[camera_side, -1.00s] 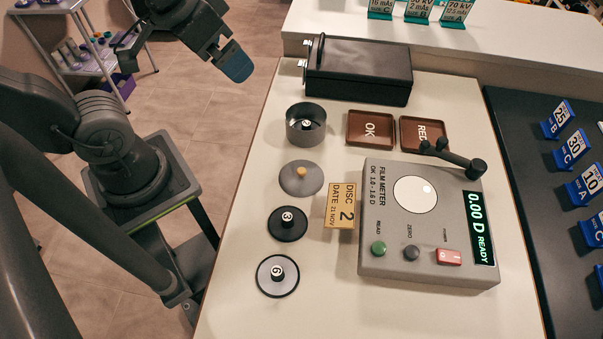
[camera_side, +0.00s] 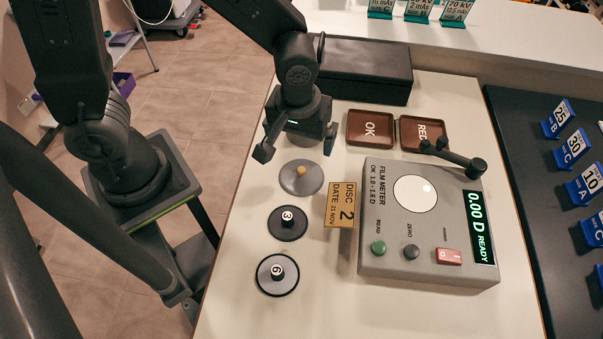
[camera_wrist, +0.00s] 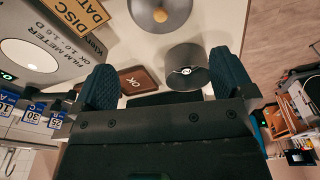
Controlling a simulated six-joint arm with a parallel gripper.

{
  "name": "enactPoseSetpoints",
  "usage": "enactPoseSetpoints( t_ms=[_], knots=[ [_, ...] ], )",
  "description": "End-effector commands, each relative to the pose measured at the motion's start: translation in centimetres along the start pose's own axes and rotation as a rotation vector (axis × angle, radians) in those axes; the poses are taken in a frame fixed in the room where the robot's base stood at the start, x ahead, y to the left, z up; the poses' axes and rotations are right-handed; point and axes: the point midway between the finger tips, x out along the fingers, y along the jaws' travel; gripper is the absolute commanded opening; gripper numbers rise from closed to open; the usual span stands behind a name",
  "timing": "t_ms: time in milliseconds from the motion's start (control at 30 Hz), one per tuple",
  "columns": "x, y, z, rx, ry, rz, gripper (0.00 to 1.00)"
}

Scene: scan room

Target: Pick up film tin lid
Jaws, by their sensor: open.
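The film tin lid (camera_side: 301,184) is a grey round disc with a yellow knob, lying on the white table. It also shows at the top edge of the wrist view (camera_wrist: 160,14). My gripper (camera_side: 297,148) is open and empty, pointing down over the round dark grey film tin, just behind the lid. The film tin (camera_wrist: 187,68) shows in the wrist view with a numbered black knob inside; my gripper mostly hides it in the side view. The fingers are apart from the lid.
Two discs with black knobs, marked 3 (camera_side: 288,229) and 6 (camera_side: 277,281), lie in front of the lid.

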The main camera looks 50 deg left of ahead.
Motion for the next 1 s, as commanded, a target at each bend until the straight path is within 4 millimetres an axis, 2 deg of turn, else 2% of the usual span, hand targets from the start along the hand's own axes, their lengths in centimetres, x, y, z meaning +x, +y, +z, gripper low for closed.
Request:
enactPoseSetpoints(
  t_ms=[100, 233, 533, 800, 1000],
  knots=[
    [2.7, -0.2, 0.1, 0.001, -0.005, -0.008, 1.0],
    [4.8, -0.1, 0.1, 0.002, -0.003, -0.006, 1.0],
    [7.0, -0.1, 0.2, 0.002, -0.002, -0.002, 1.0],
    [10.6, -0.2, 0.6, 0.002, -0.003, -0.004, 1.0],
    [11.5, -0.2, 0.6, 0.002, -0.001, 0.0, 1.0]
  ],
)
